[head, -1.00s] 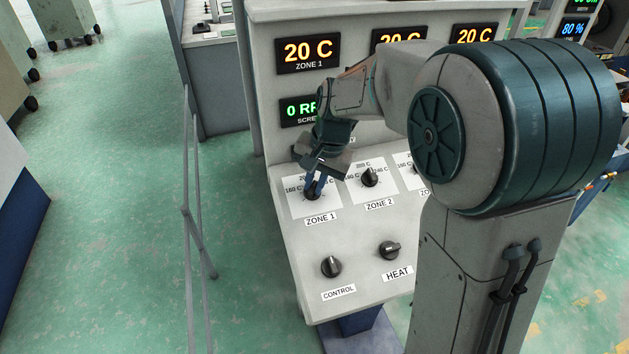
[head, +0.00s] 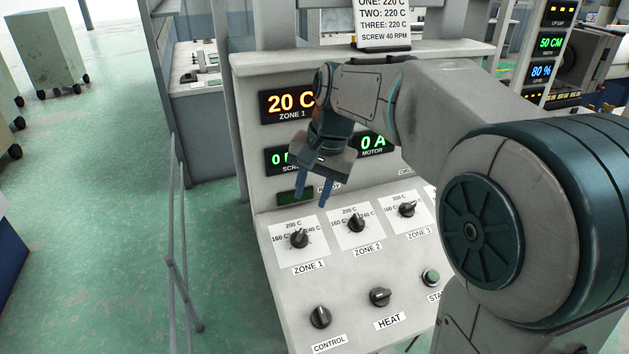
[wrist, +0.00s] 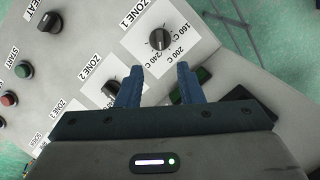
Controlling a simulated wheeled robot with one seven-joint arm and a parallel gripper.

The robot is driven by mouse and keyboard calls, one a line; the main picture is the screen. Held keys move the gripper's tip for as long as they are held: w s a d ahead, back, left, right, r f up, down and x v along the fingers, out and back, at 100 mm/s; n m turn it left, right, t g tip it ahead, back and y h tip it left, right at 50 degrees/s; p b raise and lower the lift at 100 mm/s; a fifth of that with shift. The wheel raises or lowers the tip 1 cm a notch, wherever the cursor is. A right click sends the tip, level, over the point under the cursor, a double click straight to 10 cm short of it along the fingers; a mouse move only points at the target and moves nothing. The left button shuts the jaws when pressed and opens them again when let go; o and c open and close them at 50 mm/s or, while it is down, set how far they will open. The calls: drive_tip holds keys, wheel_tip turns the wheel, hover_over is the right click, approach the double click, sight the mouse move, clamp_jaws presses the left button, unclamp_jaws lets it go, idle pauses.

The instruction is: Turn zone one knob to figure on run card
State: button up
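The run card (head: 382,22) stands on top of the cabinet and reads ONE: 220 C, TWO: 220 C, THREE: 220 C, SCREW 40 RPM. The black zone one knob (head: 299,239) sits on a white dial plate marked 160 C left, 200 C top and 240 C right. Its pointer seems to face up and slightly right; the exact setting is too small to read. My gripper (head: 311,202) is open and empty, above and apart from the knob. In the wrist view the knob (wrist: 160,39) lies beyond the two spread blue fingers (wrist: 157,75).
The zone 2 knob (head: 357,223) and zone 3 knob (head: 407,209) are to the right. The control knob (head: 320,316), heat knob (head: 380,297) and green start button (head: 431,278) are below. The zone 1 display (head: 287,105) shows 20 C. A grey rail (head: 176,240) stands left.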

drive_tip(key=v, duration=0.2)
drive_tip(key=shift+r, duration=0.35)
drive_tip(key=shift+d, duration=0.1)
drive_tip(key=s+d+f+n, duration=0.1)
drive_tip(key=s+d+f, duration=0.2)
drive_tip(key=s, duration=0.3)
drive_tip(key=s+d+f+n+t+h, duration=0.1)
drive_tip(key=s+d+f+n, duration=0.1)
drive_tip(key=s+d+f, duration=0.2)
drive_tip(key=s+d+f+n+t+h, duration=0.1)
drive_tip(key=s+d+f, duration=0.2)
drive_tip(key=s, duration=0.5)
drive_tip(key=shift+s+d+f, duration=0.25)
drive_tip(key=shift+s+f, duration=0.05)
drive_tip(key=shift+f, duration=0.1)
